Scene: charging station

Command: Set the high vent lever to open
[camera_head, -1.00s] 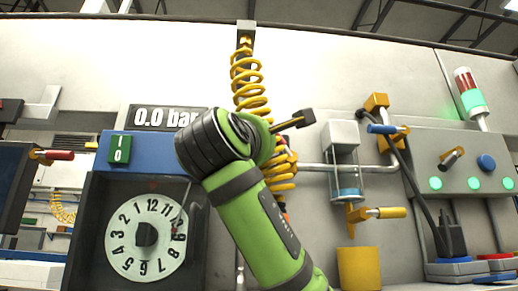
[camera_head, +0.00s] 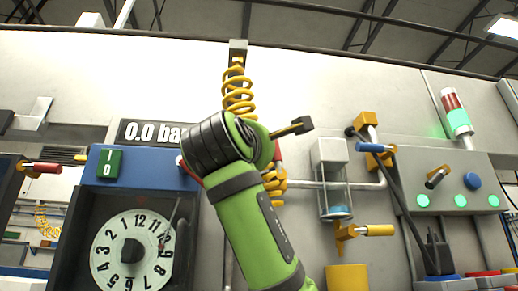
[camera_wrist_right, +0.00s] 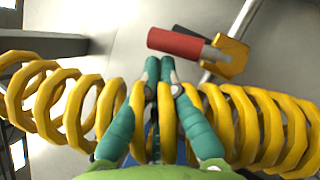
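Several lever handles show on the wall; I cannot tell which is the high vent lever. In the head view a blue-handled lever (camera_head: 376,147) sits high on yellow pipework, above a yellow-handled lever (camera_head: 372,230). A dark-ended lever-like part (camera_head: 292,128) sticks out beside my green right arm. In the right wrist view a red-handled lever (camera_wrist_right: 178,42) on a yellow fitting (camera_wrist_right: 228,58) lies beyond my right gripper (camera_wrist_right: 160,68). Its teal fingers look closed together at the tips, over the yellow coiled hose (camera_wrist_right: 85,105), apart from the red handle. My left gripper is out of view.
The yellow coiled hose (camera_head: 238,95) hangs from the wall behind my right arm. A gauge box (camera_head: 185,235) with a dial stands left under a "0.0 bar" display. A grey panel (camera_head: 475,165) with green lights, a glass cylinder (camera_head: 334,190) and a yellow container (camera_head: 347,278) are right.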

